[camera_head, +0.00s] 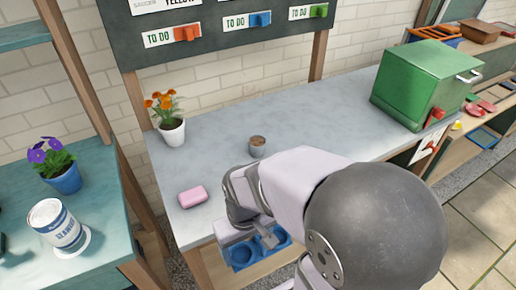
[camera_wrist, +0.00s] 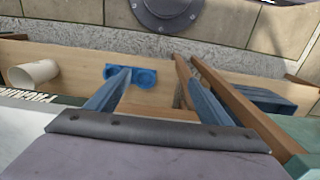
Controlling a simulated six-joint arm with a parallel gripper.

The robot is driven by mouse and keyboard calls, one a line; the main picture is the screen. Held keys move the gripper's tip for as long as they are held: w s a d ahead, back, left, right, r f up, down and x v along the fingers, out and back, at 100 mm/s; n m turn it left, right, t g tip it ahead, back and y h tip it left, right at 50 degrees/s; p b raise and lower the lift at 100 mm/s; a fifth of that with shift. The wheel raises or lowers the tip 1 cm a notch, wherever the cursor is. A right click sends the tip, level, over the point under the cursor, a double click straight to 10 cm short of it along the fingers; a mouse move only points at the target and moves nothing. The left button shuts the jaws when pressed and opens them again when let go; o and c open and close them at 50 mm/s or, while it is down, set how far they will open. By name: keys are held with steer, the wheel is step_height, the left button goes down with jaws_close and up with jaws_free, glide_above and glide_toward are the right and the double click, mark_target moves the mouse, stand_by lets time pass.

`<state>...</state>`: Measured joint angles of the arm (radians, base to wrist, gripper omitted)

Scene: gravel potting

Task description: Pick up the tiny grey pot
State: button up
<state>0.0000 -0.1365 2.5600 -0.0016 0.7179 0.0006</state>
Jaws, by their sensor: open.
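The tiny grey pot (camera_head: 257,147) stands upright on the grey worktop, near its middle, with a brown top. It does not show in the wrist view. My gripper (camera_head: 265,238) is at the front edge of the worktop, nearer the camera than the pot and well apart from it. In the wrist view its two fingers (camera_wrist: 158,74) are spread, with nothing held between them. My arm covers part of the worktop to the right of the pot.
A pink block (camera_head: 193,197) and a white pot of orange flowers (camera_head: 172,132) stand left of the pot. A blue two-hole holder (camera_head: 243,255) sits below the front edge. A green box (camera_head: 425,85) stands at the right. The worktop around the pot is clear.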

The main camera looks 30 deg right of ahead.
steer(key=shift+c, duration=0.3)
steer(key=shift+c, duration=0.6)
